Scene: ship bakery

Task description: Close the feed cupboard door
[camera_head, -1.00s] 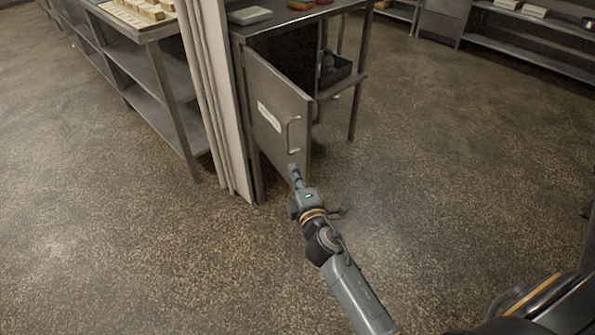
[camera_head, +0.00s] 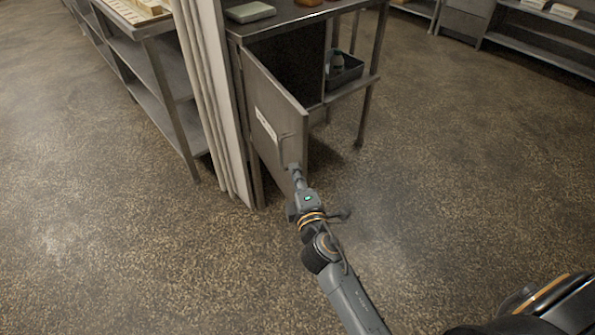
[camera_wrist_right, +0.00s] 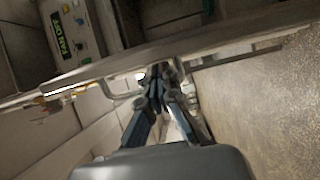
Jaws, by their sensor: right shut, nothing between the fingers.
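The feed cupboard door (camera_head: 270,125) is a grey metal panel with a white label, standing open under the steel table at the centre of the head view. It is hinged on the left, beside the pale post, and its free edge points towards me. The handle (camera_head: 284,146) is on the face with the label, partly behind my gripper. My right gripper (camera_head: 293,172) is shut and empty, its tips at the door near the handle and free edge. In the wrist view its fingers (camera_wrist_right: 160,76) are close to the door edge; contact is unclear. My left gripper is out of view.
The cupboard interior (camera_head: 295,58) is dark. A black bin (camera_head: 344,72) sits on the shelf right of it. A pale post (camera_head: 217,100) and a shelf rack (camera_head: 160,75) stand left. The floor in front and right is clear. The wrist view shows a labelled control panel (camera_wrist_right: 72,32).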

